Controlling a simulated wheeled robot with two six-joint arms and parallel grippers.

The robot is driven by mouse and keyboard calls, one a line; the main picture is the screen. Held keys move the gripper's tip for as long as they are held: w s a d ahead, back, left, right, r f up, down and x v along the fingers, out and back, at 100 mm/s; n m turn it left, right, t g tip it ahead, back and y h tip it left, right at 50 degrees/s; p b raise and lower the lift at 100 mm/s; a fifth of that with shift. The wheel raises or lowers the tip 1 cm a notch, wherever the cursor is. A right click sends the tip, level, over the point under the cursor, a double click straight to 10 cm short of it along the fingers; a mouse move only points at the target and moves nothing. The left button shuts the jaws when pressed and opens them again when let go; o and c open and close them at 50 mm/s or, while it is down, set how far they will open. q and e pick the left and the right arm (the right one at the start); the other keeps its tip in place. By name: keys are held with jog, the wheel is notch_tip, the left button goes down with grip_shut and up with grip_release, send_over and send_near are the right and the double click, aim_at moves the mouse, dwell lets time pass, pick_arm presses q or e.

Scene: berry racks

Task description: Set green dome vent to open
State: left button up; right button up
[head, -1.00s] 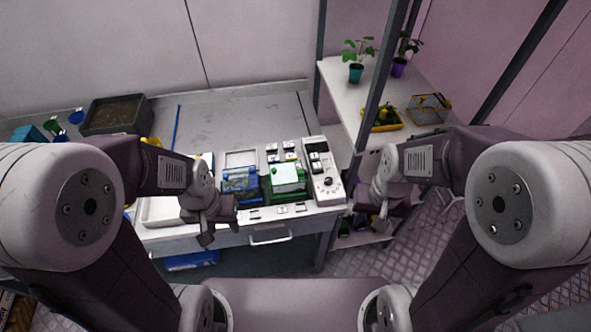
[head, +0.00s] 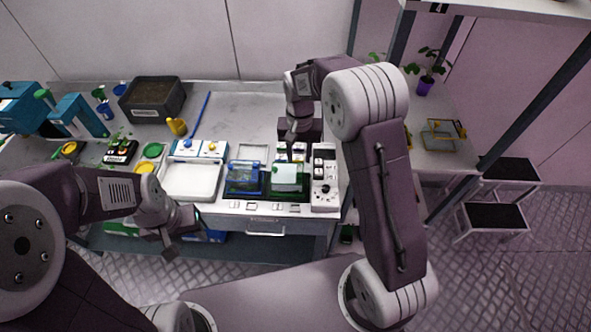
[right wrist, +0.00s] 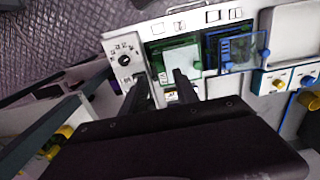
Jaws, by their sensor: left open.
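The green dome (head: 287,180) is a box with green edges and a pale top, on the front right of the workbench, between the blue dome (head: 246,178) and a dial panel (head: 325,190). It also shows in the right wrist view (right wrist: 184,56). My right gripper (head: 297,153) is just behind and above the green dome, pointing down. In the right wrist view its two fingers (right wrist: 162,84) are apart at the dome's edge with nothing seen between them. The fingers partly hide that edge, and I cannot make out the vent's setting. My left gripper (head: 172,238) is open and empty in front of the bench.
A white tray (head: 190,196) lies left of the domes. A brown planter (head: 152,98), a yellow jug (head: 177,126) and a blue rod (head: 202,113) are farther back. A shelf rack with plants stands at the right. The bench's back middle is clear.

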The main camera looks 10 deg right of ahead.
aim_at(300, 176)
jog(key=shift+a+f, duration=0.1)
jog(key=shift+f, duration=0.3)
jog(key=f, duration=0.2)
jog(key=f+p, duration=0.1)
jog(key=f, duration=0.2)
jog(key=f+p, duration=0.1)
jog(key=f, duration=0.1)
jog(key=shift+d+f, duration=0.25)
jog(key=shift+a+f, duration=0.1)
jog(key=shift+f, duration=0.3)
grip_shut()
dwell(0.3)
